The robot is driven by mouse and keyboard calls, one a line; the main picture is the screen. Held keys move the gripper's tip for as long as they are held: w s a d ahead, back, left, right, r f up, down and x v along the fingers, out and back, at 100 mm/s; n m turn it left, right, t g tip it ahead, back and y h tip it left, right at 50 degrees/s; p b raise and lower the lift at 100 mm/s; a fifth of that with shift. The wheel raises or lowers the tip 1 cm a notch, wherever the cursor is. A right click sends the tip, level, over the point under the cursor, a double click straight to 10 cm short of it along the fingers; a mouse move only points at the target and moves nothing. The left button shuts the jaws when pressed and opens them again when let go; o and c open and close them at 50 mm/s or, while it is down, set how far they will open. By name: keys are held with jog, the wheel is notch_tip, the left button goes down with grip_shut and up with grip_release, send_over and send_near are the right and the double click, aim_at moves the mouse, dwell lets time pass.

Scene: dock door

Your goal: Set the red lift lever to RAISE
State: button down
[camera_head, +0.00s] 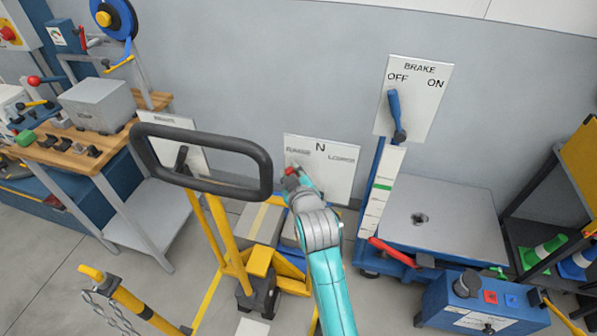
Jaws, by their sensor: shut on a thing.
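A white plate (336,176) stands low in front of the grey wall, with a RAISE label at left, N at the top middle and LOWER at right. The red lift lever (290,171) shows as a small red end in front of the plate's left part, below the RAISE label. My gripper (291,178) is at the lever's end and is shut on it. My gripper and turquoise arm hide most of the lever and its pivot, so its exact angle cannot be told.
A yellow pallet truck with a black loop handle (267,170) stands just left of my arm. At right are a BRAKE plate (429,105) with a blue lever at OFF, and a blue lift cart (445,230) with a red pedal. A workbench (62,150) stands at left.

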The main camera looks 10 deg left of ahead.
jog(key=shift+a+f, duration=0.3)
jog(key=shift+a, duration=0.05)
jog(key=shift+f+n+h, duration=0.1)
jog(key=shift+n+h, duration=0.2)
jog(key=c, duration=1.2)
grip_release()
jog(key=v, duration=1.2)
jog(key=shift+d, duration=0.1)
